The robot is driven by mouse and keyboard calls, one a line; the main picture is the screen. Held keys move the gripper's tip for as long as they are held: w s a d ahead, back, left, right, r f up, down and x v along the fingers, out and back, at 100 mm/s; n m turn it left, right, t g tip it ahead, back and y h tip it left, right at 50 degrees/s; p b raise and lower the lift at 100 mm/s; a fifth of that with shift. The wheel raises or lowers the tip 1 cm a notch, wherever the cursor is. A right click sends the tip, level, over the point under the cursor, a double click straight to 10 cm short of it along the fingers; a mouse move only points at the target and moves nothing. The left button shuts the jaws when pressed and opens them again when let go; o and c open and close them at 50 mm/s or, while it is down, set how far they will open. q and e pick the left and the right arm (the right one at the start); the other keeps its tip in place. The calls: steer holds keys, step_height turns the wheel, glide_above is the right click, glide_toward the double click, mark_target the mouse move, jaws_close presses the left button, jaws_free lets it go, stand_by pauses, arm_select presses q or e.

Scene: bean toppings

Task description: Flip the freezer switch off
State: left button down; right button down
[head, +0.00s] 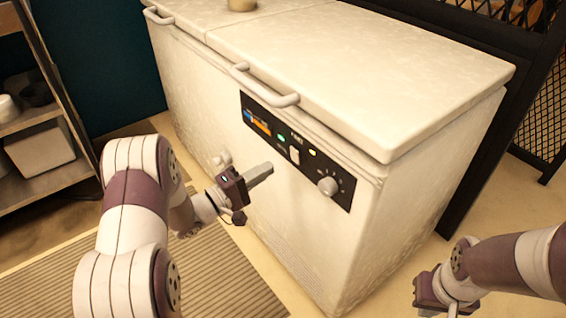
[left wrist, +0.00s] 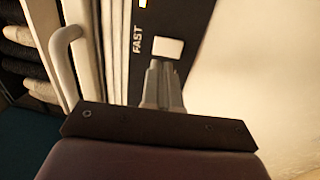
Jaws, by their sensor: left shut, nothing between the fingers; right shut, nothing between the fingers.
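The white chest freezer (head: 205,95) stands in the middle of the head view with its lids closed. Its black control panel (head: 262,121) on the front carries a small display, lights, a white rocker switch (head: 294,155) and a round knob (head: 327,186). My left gripper (head: 268,168) is shut and empty, to the left of and below the switch in the head view. In the left wrist view the white switch (left wrist: 168,48) lies just beyond the fingertips (left wrist: 163,68), beside the word FAST. I cannot tell if they touch. My right gripper (head: 425,292) is low at the right, fingertips hardly visible.
A metal shelf (head: 60,180) with containers stands at the left. Lid handles (head: 270,97) stick out above the panel. A ribbed mat (head: 215,280) lies on the floor before the freezer. A dark mesh partition (head: 540,120) stands at the right.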

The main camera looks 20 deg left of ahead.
mark_target(293, 153)
arm_select(q)
steer(key=b+x, duration=0.1)
steer(key=x, duration=0.5)
steer(key=shift+w+b, duration=0.1)
steer(key=shift+b, duration=0.3)
